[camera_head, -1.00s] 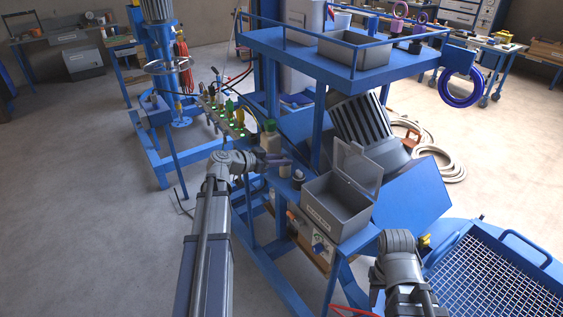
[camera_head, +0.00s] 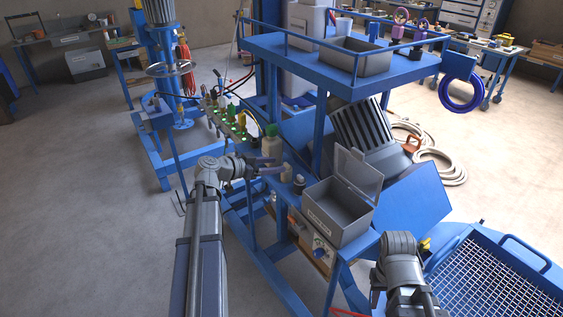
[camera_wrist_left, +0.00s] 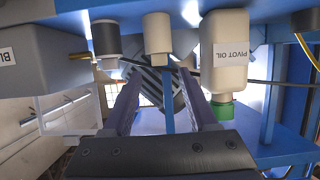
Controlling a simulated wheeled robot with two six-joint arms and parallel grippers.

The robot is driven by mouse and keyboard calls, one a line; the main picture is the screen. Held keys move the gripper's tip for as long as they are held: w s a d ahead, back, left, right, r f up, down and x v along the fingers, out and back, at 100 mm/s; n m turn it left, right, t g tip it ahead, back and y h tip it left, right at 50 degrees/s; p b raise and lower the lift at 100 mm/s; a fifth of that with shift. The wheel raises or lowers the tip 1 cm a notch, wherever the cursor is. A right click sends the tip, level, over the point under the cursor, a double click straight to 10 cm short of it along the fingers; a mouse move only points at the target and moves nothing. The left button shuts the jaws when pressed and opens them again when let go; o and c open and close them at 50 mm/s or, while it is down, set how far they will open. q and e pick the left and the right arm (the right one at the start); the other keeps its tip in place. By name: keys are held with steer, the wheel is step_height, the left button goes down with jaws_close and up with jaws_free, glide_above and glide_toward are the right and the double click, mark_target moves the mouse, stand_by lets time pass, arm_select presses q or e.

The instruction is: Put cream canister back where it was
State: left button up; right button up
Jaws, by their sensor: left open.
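The cream canister (camera_wrist_left: 157,32) stands upright on the blue shelf and appears upside down in the left wrist view. It also shows in the head view (camera_head: 286,174), just right of my left fingertips. My left gripper (camera_wrist_left: 160,78) is open and empty, its two fingers pointing at the canister with a visible gap before it. In the head view my left gripper (camera_head: 272,169) reaches in over the shelf edge from the left. My right arm shows at the lower right of the head view, but its gripper cannot be made out.
A pivot oil bottle (camera_wrist_left: 226,50) with a green cap stands close beside the canister. A dark-bodied canister (camera_wrist_left: 106,38) stands on its other side. A grey open-lidded box (camera_head: 338,213) sits further along the shelf.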

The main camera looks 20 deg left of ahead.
arm_select(q)
steer(key=p+v, duration=0.2)
steer(key=v, duration=0.5)
steer(key=shift+s+a+r, duration=0.15)
steer(key=shift+s+a, duration=0.05)
steer(key=shift+s, duration=0.1)
steer(key=shift+c, duration=0.4)
stand_by(0.6)
